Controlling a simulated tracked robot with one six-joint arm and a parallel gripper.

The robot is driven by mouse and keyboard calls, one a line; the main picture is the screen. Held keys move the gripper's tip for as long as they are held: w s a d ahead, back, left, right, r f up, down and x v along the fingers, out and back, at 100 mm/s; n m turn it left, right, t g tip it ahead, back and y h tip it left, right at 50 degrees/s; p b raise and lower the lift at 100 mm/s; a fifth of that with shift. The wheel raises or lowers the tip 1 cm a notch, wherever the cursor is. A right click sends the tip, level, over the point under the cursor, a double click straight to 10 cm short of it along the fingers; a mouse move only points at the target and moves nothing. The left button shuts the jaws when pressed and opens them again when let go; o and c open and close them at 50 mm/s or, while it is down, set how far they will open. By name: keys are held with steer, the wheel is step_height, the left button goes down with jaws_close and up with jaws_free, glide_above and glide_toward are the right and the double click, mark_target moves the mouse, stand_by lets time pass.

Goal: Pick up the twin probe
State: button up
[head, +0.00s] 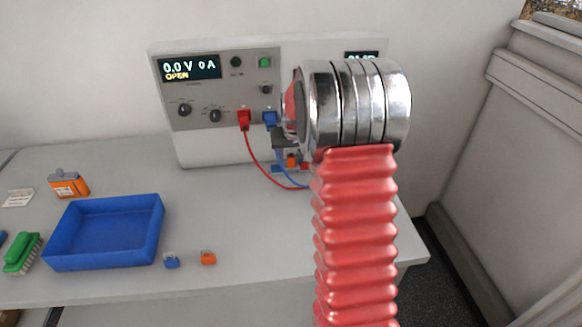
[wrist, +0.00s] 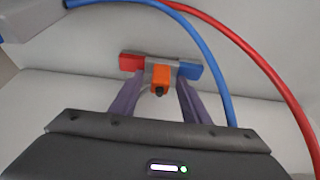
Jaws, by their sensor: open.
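The twin probe shows in the wrist view as a bar with a red end, a grey middle and a blue end (wrist: 190,70). An orange block (wrist: 160,76) with a dark tip stands at its middle. In the head view the probe (head: 292,160) is small, below the instrument panel, and partly hidden by my arm. My gripper (wrist: 160,88) is open, with its two purple fingers on either side of the orange block. I cannot tell whether they touch it. In the head view my gripper (head: 284,139) is a dark shape, mostly hidden behind my wrist.
A battery cycler (head: 221,92) reads 0.0 V, 0 A, OPEN. A red lead (head: 256,165) and a blue lead (wrist: 200,45) run near the gripper.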

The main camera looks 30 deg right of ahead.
steer(key=shift+c, duration=0.2)
jaws_close()
stand_by(0.4)
